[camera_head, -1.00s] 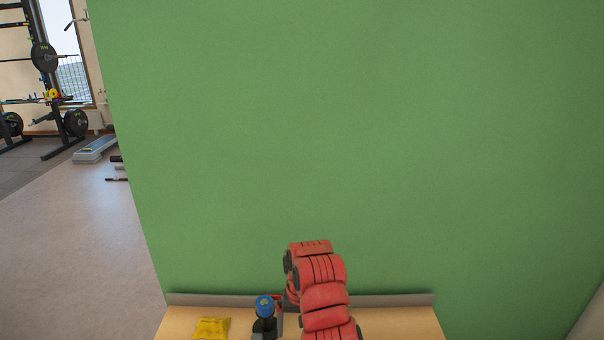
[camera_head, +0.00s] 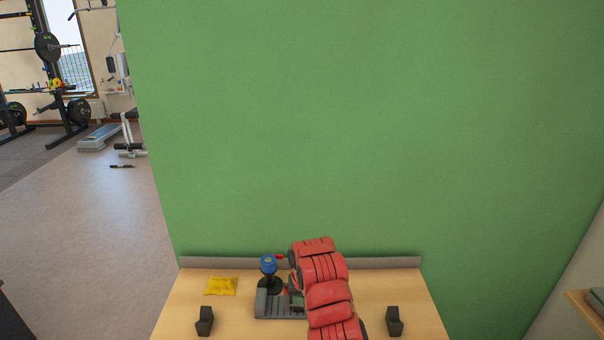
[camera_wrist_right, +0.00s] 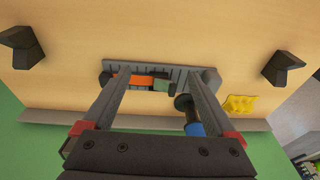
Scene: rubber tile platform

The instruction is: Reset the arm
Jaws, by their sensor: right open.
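My right arm (camera_head: 327,285), in red ribbed covers, reaches forward over the wooden table in the head view and hides part of it. My right gripper shows best in the right wrist view (camera_wrist_right: 157,85): its two dark fingers are spread apart with nothing held between them. Beyond the fingertips lies a grey slotted rack (camera_wrist_right: 192,77) with an orange piece (camera_wrist_right: 128,82) and a small green piece at it. I cannot tell how far above the rack the fingertips are. My left arm and gripper are not in view.
The wooden table (camera_head: 200,313) stands against a green wall (camera_head: 350,130). A blue-topped black object (camera_head: 268,266) stands behind the rack, and a yellow packet (camera_head: 221,286) lies left of it. Two black brackets (camera_head: 205,321) (camera_head: 395,320) stand nearer me. Gym gear is far left.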

